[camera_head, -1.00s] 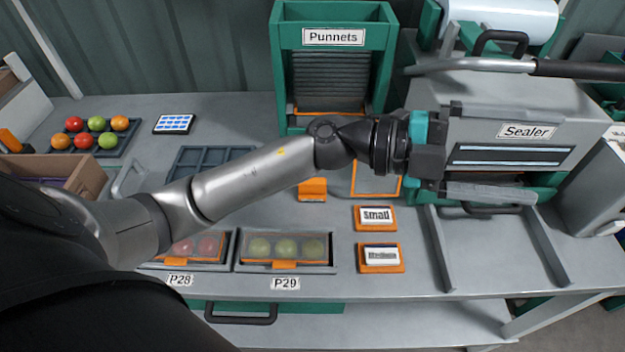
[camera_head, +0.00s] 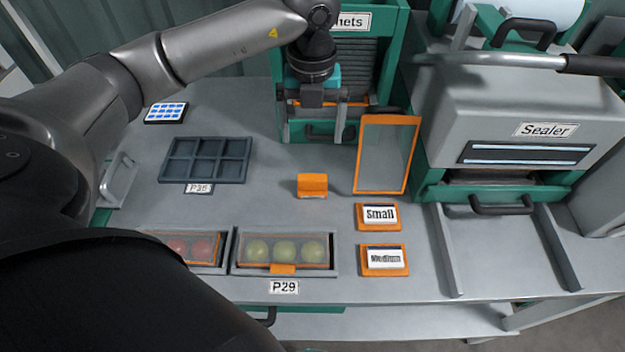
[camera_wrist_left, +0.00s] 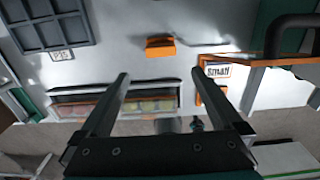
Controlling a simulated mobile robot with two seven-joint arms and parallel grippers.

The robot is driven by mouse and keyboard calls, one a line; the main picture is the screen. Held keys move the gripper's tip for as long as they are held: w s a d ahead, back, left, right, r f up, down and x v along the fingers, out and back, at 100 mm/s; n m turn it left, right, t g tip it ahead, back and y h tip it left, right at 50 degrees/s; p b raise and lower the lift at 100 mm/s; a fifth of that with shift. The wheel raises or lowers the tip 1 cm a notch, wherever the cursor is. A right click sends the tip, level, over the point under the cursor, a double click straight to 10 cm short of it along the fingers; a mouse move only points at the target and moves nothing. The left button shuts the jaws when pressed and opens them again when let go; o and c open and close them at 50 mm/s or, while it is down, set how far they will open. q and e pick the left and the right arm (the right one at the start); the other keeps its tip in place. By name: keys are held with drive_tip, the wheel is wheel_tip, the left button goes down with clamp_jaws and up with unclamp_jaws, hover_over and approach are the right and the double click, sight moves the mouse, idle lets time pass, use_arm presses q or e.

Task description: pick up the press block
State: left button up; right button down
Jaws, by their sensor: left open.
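A small orange block with a raised back (camera_head: 312,185), which I take to be the press block, sits on the grey bench. It also shows in the left wrist view (camera_wrist_left: 160,47). My left gripper (camera_head: 325,138) is open and empty, in front of the Punnets dispenser, behind and above the block, with its fingers pointing down. In the wrist view the two fingers (camera_wrist_left: 161,74) are wide apart, with the block beyond their tips and nothing between them. My right gripper is not in view.
An orange-framed clear panel (camera_head: 413,150) stands right of the block. "Small" (camera_head: 380,228) and "Medium" (camera_head: 383,272) orange pieces lie in front of it. A dark compartment tray (camera_head: 205,180) is left, filled punnets (camera_head: 284,268) in front, the Sealer (camera_head: 500,110) right. The bench around the block is clear.

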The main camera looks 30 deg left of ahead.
sight(312, 176)
use_arm(q)
wheel_tip(312, 176, down, 14)
drive_tip(key=shift+s+d+r+b, duration=0.1)
drive_tip(key=shift+r+b, duration=0.05)
drive_tip(key=shift+b, duration=0.7)
drive_tip(key=c, duration=1.3)
drive_tip(key=shift+o, duration=0.2)
drive_tip(key=shift+r, duration=0.1)
wheel_tip(312, 176, up, 20)
drive_tip(key=p, duration=0.2)
drive_tip(key=shift+p, duration=0.4)
